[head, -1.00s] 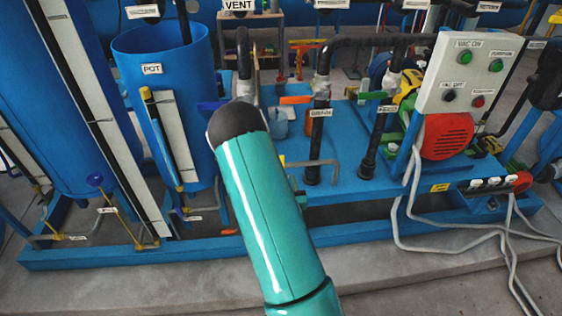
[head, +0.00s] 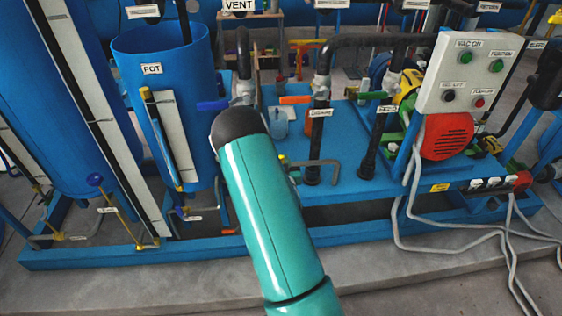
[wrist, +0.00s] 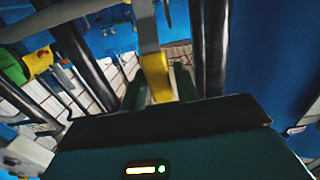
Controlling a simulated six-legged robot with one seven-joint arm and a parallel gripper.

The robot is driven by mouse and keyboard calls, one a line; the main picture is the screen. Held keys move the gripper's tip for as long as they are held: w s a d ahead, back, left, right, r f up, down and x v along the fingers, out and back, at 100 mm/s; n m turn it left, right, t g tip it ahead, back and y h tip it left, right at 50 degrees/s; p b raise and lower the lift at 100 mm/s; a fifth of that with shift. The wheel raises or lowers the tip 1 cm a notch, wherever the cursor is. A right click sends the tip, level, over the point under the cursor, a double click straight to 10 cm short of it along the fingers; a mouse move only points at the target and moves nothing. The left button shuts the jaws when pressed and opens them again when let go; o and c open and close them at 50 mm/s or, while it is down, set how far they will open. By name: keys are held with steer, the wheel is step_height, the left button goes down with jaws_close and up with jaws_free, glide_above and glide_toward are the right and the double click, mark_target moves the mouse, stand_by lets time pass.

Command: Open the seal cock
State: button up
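In the wrist view a yellow lever-like piece (wrist: 157,78) on a grey bar (wrist: 146,25) stands between the two dark green fingers of my gripper (wrist: 158,88). The fingers look spread to either side of it, with no clear contact. I cannot read a label naming this piece as the seal cock. In the head view my teal arm reaches toward the pipework under the VENT sign and hides my gripper. A blue valve handle (head: 212,105) and an orange handle (head: 295,100) show on either side of the arm's dark joint.
Black pipes stand close by, including the labelled drain pipe (head: 316,145) and another (head: 376,140). A control box (head: 468,75) and red motor cover (head: 446,136) are at right. The blue POT tank (head: 180,70) is at left. Grey floor in front is partly crossed by cables.

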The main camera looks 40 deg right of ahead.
jaws_close()
steer(key=shift+d, duration=0.1)
steer(key=s+d+f+m, duration=0.5)
steer(key=d+f+m, duration=0.2)
steer(key=m, duration=1.1)
steer(key=shift+f, duration=1.15)
steer(key=shift+s+d, duration=0.1)
